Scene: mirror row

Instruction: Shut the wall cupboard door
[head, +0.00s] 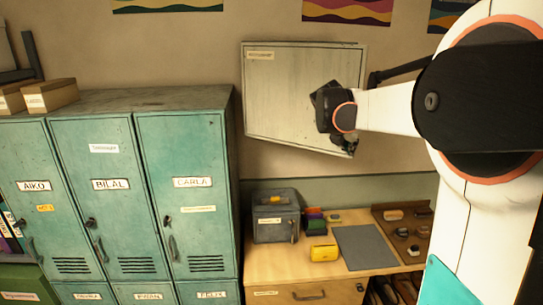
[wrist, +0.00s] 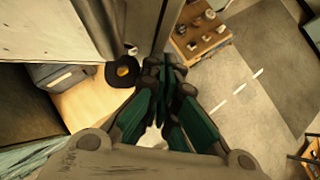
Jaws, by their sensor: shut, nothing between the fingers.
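The wall cupboard door (head: 285,90) is a pale grey panel with a small label at its upper left. In the wrist view the door (wrist: 55,25) fills the upper left, with an upright edge strip beside the fingertips. My gripper (wrist: 165,70) is shut and empty there, close to that strip; contact is unclear.
Green lockers (head: 185,185) stand to the left. Below the cupboard is a wooden desk (head: 285,268) with a grey box (head: 275,225), a yellow item (head: 324,253), a grey mat (head: 365,247) and a brown tray (head: 408,249) with small objects.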

